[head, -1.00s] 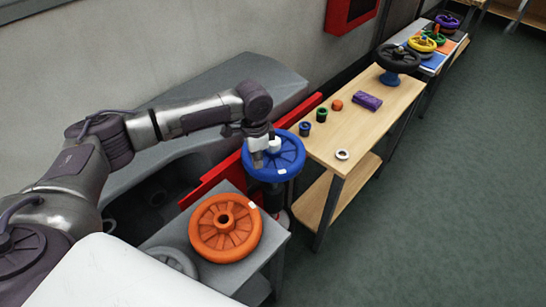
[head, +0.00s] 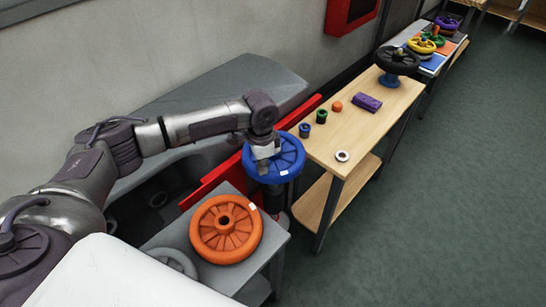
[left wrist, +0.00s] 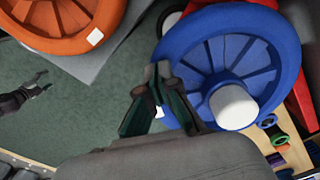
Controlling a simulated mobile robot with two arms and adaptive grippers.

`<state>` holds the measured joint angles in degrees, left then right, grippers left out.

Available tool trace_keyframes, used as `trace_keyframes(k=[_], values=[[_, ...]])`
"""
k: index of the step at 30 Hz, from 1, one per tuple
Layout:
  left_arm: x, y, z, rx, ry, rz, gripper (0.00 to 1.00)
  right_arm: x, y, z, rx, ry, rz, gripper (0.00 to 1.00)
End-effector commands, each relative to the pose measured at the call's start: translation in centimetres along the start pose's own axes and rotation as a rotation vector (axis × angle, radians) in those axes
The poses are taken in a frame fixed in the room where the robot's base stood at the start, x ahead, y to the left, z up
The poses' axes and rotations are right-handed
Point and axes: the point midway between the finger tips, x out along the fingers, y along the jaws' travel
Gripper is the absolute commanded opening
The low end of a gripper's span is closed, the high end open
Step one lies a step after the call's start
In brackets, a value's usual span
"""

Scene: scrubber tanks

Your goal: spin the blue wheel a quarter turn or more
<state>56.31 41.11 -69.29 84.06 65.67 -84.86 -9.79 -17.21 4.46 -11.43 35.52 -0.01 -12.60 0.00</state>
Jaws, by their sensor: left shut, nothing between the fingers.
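The blue wheel (head: 290,168) lies flat beyond the orange wheel, with a white mark on its near rim. In the left wrist view the wheel (left wrist: 286,40) shows dark gaps between its spokes and a white raised knob (left wrist: 233,106). My left gripper (head: 264,168) is over the wheel's near left part, shut and empty. In the left wrist view its fingertips (left wrist: 158,72) lie together across the wheel's rim edge, close to the white mark. I cannot tell whether they touch the wheel. What seems to be my right gripper (left wrist: 42,82) is far off over the floor, its fingers apart.
The orange wheel (head: 208,246) sits on a grey stand (head: 165,236) close by. A red panel (head: 215,178) runs behind the blue wheel. A wooden table (head: 365,133) with small rings, a purple block (head: 367,102) and a black wheel (head: 398,57) stands beyond. Floor at right is clear.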

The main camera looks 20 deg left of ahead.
Motion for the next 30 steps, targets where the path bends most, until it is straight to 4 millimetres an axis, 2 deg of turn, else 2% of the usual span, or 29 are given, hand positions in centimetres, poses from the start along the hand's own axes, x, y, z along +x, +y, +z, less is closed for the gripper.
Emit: trace_keyframes(k=[2,13,21,30], values=[[-0.2,0.4,-0.5,0.001,0.000,0.001,0.00,-0.6,0.0,-0.1,0.000,0.000,0.000,0.75],[0.0,0.6,-0.8,0.000,0.000,0.000,0.00,-0.6,0.0,-0.1,0.000,0.000,0.000,0.75],[0.1,1.4,-2.4,0.000,0.000,0.001,0.00,-1.2,0.1,-0.1,-0.001,0.000,0.001,0.75],[0.2,1.4,-2.5,-0.001,-0.001,0.000,0.00,-1.1,0.3,-0.1,-0.002,-0.001,0.004,0.75]])
